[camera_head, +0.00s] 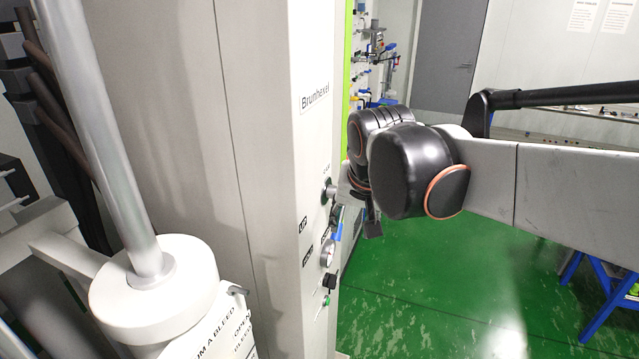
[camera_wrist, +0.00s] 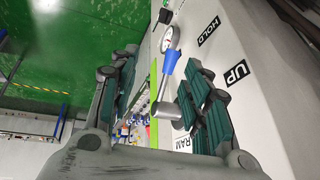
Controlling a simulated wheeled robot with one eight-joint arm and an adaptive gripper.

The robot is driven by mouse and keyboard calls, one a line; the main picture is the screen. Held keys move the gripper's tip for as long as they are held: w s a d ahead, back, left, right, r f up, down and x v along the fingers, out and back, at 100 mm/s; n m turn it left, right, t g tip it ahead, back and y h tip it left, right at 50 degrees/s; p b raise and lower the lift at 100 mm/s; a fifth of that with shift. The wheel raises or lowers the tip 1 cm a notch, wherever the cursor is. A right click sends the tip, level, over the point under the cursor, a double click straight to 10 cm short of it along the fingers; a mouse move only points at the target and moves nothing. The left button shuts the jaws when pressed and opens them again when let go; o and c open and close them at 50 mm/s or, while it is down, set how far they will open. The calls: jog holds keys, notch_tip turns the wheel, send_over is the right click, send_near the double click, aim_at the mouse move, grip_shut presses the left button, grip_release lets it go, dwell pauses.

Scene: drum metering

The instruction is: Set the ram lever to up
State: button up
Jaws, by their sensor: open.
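The ram lever is a grey arm with a blue grip (camera_wrist: 170,62) and a round grey pivot (camera_wrist: 170,110) beside the RAM label (camera_wrist: 182,140). In the head view its blue grip (camera_head: 338,232) hangs below the pivot (camera_head: 328,190), partly hidden by my gripper. The lever points past the HOLD label (camera_wrist: 209,30), away from the UP label (camera_wrist: 237,72). My gripper (camera_wrist: 160,92) is open, its green-padded fingers on either side of the lever in the wrist view. I see no clear contact. In the head view my gripper (camera_head: 366,212) is close to the panel.
A tall beige column (camera_head: 265,150) labelled Brunhexel carries the panel. A round gauge (camera_head: 327,254), a black knob (camera_head: 329,281) and a small green control (camera_head: 325,300) sit below the lever. A blue-legged stand (camera_head: 600,300) is at far right.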

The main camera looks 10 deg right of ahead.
jog(key=w+r+p, duration=0.4)
jog(key=r, duration=0.1)
jog(key=shift+m, duration=0.4)
jog(key=x, duration=1.4)
jog(key=shift+s+a+f+b, duration=0.15)
jog(key=shift+s+a+b, duration=0.05)
jog(key=shift+s+b, duration=0.2)
jog(key=shift+c, duration=0.4)
jog(key=shift+g, duration=0.3)
grip_shut()
